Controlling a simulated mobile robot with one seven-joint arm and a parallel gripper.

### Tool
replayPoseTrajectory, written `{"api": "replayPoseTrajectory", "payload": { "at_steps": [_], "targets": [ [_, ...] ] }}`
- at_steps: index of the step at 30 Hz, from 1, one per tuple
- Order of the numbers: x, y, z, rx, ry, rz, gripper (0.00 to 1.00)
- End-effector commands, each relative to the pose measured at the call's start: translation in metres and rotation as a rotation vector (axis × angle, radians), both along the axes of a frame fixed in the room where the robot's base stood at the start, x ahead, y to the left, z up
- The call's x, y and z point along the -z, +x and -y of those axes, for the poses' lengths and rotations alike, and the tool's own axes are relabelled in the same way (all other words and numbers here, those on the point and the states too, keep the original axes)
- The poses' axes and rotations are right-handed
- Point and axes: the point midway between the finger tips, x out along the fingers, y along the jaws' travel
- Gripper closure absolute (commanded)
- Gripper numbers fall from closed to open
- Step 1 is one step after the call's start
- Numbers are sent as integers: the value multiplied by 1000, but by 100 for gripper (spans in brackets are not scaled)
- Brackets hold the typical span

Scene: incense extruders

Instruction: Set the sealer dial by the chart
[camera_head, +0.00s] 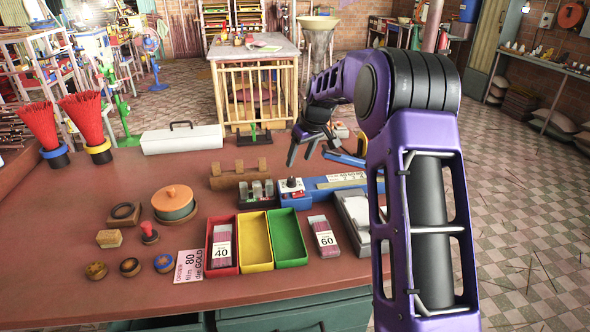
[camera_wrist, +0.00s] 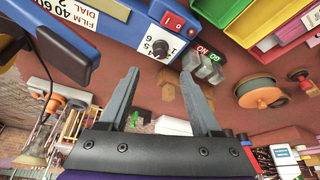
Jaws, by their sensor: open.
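The blue sealer (camera_head: 315,190) lies at the back right of the red table. Its white panel carries a black dial knob (camera_wrist: 160,48) and a red switch (camera_wrist: 178,21); numbers around the knob include 4, 5 and 6. Its setting is too small to read. The film/dial chart (camera_head: 342,180) is on the sealer's top; part of it shows in the wrist view (camera_wrist: 70,10), with film 40 and 60 legible. A pink order card (camera_head: 188,266) reads 80 film. My gripper (camera_head: 303,152) is open and empty, above and behind the dial, its fingers (camera_wrist: 160,76) apart from it.
A grey switch box (camera_wrist: 205,66) with green and red tops stands beside the sealer. Red, yellow (camera_head: 255,241) and green trays, packs marked 40 (camera_head: 221,246) and 60 (camera_head: 326,239), and an orange-lidded pot (camera_head: 174,203) stand nearby.

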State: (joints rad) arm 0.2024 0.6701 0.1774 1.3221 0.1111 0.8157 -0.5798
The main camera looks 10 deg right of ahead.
Motion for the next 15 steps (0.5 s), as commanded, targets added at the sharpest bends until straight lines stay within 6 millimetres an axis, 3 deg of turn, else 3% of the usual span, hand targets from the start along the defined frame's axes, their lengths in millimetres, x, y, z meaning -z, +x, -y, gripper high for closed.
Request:
{"api": "replayPoseTrajectory", "payload": {
  "at_steps": [1,6,15],
  "targets": [
    [-14,-4,2,1,0,3,35],
    [-45,-17,8,0,0,2,35],
    [-70,-26,12,0,0,0,35]
  ]
}}
